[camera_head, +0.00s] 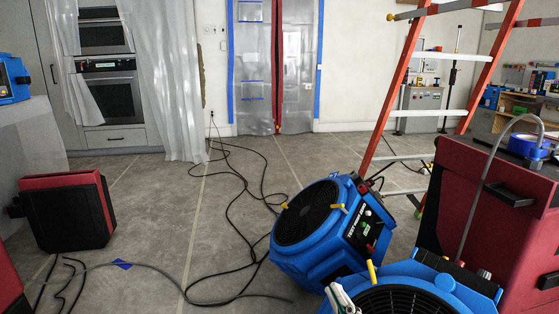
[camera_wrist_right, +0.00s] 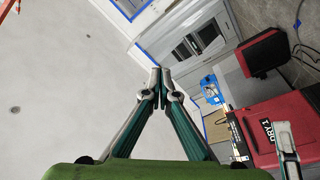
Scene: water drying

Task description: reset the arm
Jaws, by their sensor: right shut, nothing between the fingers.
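My right gripper (camera_head: 341,299) shows only partly at the bottom of the head view, in front of the blue air movers. In the right wrist view its two green and grey fingers (camera_wrist_right: 161,78) meet at the tips. It is shut and holds nothing. The wrist view is tilted, with a pale wall or ceiling surface behind the fingers. I do not see my left gripper in the head view.
A blue air mover (camera_head: 350,236) stands at centre right, with another (camera_head: 410,290) in front. A red machine (camera_head: 515,220) and an orange ladder (camera_head: 398,90) are at the right. A red-black unit (camera_head: 68,212) is at the left. Black cables (camera_head: 235,190) cross open floor.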

